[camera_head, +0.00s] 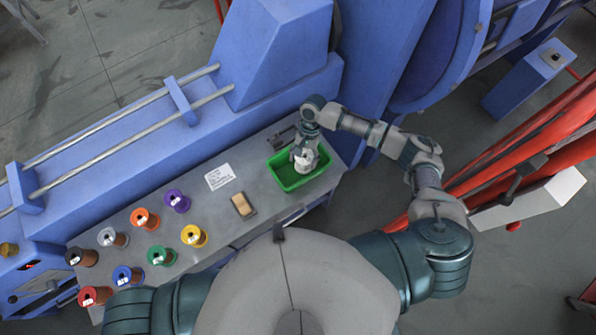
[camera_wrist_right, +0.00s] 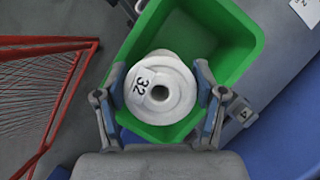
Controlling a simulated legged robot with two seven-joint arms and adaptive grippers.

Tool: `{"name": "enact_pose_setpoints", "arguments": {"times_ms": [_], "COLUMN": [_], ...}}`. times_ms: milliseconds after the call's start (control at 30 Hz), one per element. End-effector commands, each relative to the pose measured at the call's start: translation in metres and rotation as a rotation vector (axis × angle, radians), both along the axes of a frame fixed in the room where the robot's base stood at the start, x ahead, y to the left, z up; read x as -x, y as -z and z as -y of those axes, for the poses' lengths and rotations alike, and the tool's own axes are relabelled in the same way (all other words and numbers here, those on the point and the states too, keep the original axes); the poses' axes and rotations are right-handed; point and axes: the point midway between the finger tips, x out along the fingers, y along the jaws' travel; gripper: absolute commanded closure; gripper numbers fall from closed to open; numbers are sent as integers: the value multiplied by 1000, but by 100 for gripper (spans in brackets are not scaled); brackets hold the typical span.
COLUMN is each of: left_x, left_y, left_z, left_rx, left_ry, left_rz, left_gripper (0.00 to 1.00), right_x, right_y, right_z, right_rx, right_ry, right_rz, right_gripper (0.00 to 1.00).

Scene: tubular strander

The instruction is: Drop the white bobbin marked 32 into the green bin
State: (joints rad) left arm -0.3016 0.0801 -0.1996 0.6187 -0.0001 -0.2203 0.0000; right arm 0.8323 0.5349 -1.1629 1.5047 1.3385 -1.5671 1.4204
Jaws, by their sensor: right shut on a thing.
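The white bobbin marked 32 (camera_wrist_right: 157,92) is between the fingers of my right gripper (camera_wrist_right: 162,100), which is shut on it. In the right wrist view its flange and label face the camera, and the green bin (camera_wrist_right: 243,38) lies behind it. In the head view the green bin (camera_head: 289,184) stands at the right end of the grey table. My right gripper (camera_head: 304,158) is over the bin with the white bobbin (camera_head: 307,163) at its fingers. The exact height above the bin floor is hard to tell. My left gripper is not in view.
Several coloured bobbins, such as the purple one (camera_head: 177,200) and the yellow one (camera_head: 194,235), stand on the table's left half. A tan block (camera_head: 243,205) and a white paper (camera_head: 219,177) lie left of the bin. The blue machine (camera_head: 270,50) rises behind the table.

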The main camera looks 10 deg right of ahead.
Motion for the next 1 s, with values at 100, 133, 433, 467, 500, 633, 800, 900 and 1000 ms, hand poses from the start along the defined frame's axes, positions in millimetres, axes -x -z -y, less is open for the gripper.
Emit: {"name": "enact_pose_setpoints", "arguments": {"times_ms": [100,133,433,467,500,633,800,900,1000], "left_x": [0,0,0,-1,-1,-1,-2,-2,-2], "left_y": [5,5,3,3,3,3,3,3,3], "left_z": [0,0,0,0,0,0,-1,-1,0], "left_rx": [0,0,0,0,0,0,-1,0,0], "left_ry": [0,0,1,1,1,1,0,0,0], "left_rz": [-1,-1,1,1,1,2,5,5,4], "left_gripper": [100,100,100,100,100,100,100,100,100], "right_x": [0,0,0,0,0,0,-1,-6,-12], "right_y": [3,3,1,2,2,2,-1,-10,-28], "right_z": [0,0,0,0,0,0,1,3,6], "right_rx": [1,1,0,0,0,0,0,0,-2], "right_ry": [0,0,-1,-1,-1,-1,-1,0,-2], "right_rz": [1,1,1,1,1,1,1,4,5], "right_gripper": [100,100,1,1,1,1,1,1,1]}}
